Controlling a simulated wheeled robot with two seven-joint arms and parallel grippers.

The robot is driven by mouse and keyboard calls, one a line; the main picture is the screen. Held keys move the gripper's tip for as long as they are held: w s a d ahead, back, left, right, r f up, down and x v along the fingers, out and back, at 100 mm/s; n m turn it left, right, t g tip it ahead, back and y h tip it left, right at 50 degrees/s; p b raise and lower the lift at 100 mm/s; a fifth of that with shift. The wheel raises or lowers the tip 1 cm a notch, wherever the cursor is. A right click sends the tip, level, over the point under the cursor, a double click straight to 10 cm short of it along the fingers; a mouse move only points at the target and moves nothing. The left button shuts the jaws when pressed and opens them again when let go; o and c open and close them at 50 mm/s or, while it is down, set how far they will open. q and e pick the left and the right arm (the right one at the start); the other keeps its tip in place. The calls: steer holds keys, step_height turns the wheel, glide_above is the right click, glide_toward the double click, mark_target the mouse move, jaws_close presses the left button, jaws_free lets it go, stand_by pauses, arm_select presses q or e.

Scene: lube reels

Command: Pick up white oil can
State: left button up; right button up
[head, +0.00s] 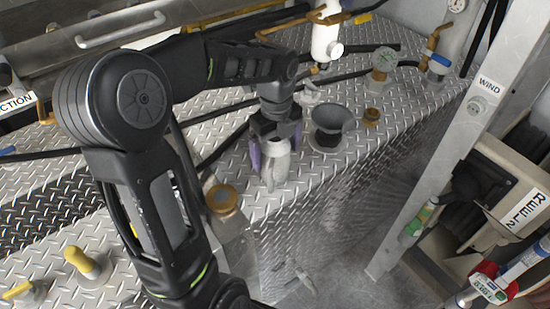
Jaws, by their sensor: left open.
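A pale grey-white can-like thing (275,168) stands on the diamond-plate deck near its front edge, in the middle of the head view; I take it to be the white oil can. My left gripper (276,152) reaches down over it from above. The gripper is open, with one purple-lined finger on each side of the can's upper part. I cannot tell whether either finger touches it. The top of the can is partly hidden by the gripper. My right gripper is not in view.
A dark grey funnel-shaped cup (331,122) stands close to the right of the gripper. A brass cap (222,199) is at the lower left of the can. A metal post (440,140) rises at right.

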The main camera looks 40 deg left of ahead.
arm_select(q)
steer(key=c, duration=1.8)
steer(key=shift+o, duration=0.2)
steer(key=shift+r, duration=5.05)
